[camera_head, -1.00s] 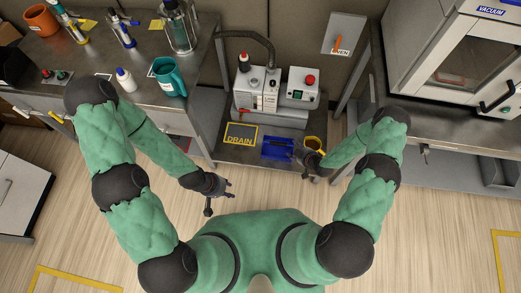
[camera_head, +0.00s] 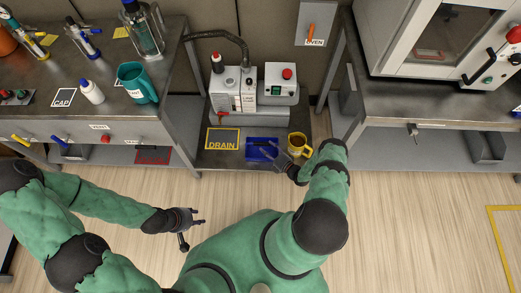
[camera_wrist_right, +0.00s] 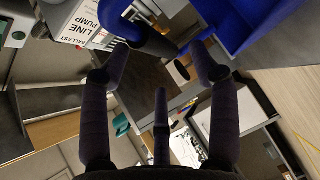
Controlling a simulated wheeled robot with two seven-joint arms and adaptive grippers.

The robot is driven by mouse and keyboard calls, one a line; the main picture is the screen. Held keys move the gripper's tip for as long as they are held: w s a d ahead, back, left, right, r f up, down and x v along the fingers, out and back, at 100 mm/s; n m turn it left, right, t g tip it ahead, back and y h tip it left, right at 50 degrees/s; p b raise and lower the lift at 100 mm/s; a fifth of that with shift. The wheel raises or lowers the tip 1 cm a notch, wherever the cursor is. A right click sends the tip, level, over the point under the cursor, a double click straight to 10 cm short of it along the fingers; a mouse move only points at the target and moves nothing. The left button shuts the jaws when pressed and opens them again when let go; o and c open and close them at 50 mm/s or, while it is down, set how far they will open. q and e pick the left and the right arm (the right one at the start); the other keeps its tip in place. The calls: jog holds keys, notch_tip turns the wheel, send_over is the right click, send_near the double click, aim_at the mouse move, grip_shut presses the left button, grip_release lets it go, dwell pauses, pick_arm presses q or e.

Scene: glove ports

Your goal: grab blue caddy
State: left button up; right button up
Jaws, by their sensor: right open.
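The blue caddy (camera_head: 262,149) sits on the low shelf under the bench gap, right of the DRAIN label. My right gripper (camera_head: 280,156) is open at the caddy's right front side, its fingers pointing toward it. In the right wrist view, blue parts of the caddy (camera_wrist_right: 232,24) fill the top, just beyond my spread fingers (camera_wrist_right: 162,62). Nothing is visibly clamped between them; whether a finger touches the caddy I cannot tell. My left gripper (camera_head: 196,217) looks open and empty over the floor, away from the caddy.
A yellow mug (camera_head: 298,146) stands close to the right of the caddy. The pump unit (camera_head: 234,93) stands behind it. The DRAIN label (camera_head: 222,139) lies to the left. Bench legs flank the low shelf. The floor in front is clear.

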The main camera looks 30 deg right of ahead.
aim_at(261, 145)
jog(key=shift+w+a+f, duration=0.1)
jog(key=shift+w+a, duration=0.05)
jog(key=shift+w, duration=0.45)
jog(key=x, duration=0.1)
jog(key=b+x, duration=0.2)
jog(key=x, duration=0.1)
jog(key=shift+a, duration=0.25)
jog(key=shift+w+a, duration=0.1)
jog(key=shift+w, duration=0.5)
grip_shut()
